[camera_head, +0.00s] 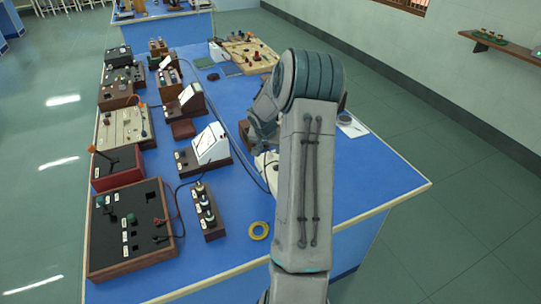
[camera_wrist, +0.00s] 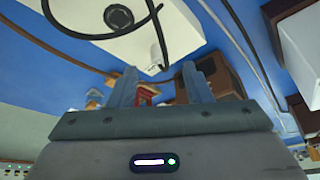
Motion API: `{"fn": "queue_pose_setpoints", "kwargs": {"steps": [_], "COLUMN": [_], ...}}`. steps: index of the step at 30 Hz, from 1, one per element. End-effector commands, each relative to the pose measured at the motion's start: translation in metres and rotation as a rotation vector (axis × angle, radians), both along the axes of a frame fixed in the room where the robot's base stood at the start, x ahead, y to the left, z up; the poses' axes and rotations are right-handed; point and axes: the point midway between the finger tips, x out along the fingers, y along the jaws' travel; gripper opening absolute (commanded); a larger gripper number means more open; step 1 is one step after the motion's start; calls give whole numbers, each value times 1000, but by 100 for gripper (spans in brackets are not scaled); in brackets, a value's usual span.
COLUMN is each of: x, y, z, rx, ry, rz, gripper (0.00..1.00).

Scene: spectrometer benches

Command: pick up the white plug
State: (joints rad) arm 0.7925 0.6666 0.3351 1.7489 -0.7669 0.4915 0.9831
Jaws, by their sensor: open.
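In the wrist view, a small white plug (camera_wrist: 155,57) shows at the edge of a white box (camera_wrist: 97,27), with a dark cable running to it. I cannot tell whether it is seated in the box or only beside it. My gripper (camera_wrist: 160,77) is open, its two grey-blue fingers on either side of the plug's line. The plug appears just beyond the fingertips, and no contact is visible. In the head view, my arm hides the gripper and plug; part of a white object (camera_head: 267,166) shows beside the arm.
The blue bench (camera_head: 372,180) carries instruments along its left side, including a white-faced meter (camera_head: 210,143) and a black panel box (camera_head: 128,228). Cables cross the bench close to my gripper. The bench's right front is clear.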

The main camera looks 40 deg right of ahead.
Motion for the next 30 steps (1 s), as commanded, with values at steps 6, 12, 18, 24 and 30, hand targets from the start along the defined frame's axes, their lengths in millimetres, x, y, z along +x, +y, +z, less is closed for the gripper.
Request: {"fn": "queue_pose_setpoints", "kwargs": {"steps": [6, 12, 18, 24, 30], "x": [4, 5, 5, 5, 5], "y": [-6, -8, -7, -7, -7], "z": [-25, -31, -30, -30, -30], "rx": [1, 0, 1, 0, 0], "ry": [2, 1, 1, 0, 0], "rz": [0, 0, 0, 0, 0], "gripper": [45, 45, 28, 0, 0]}}
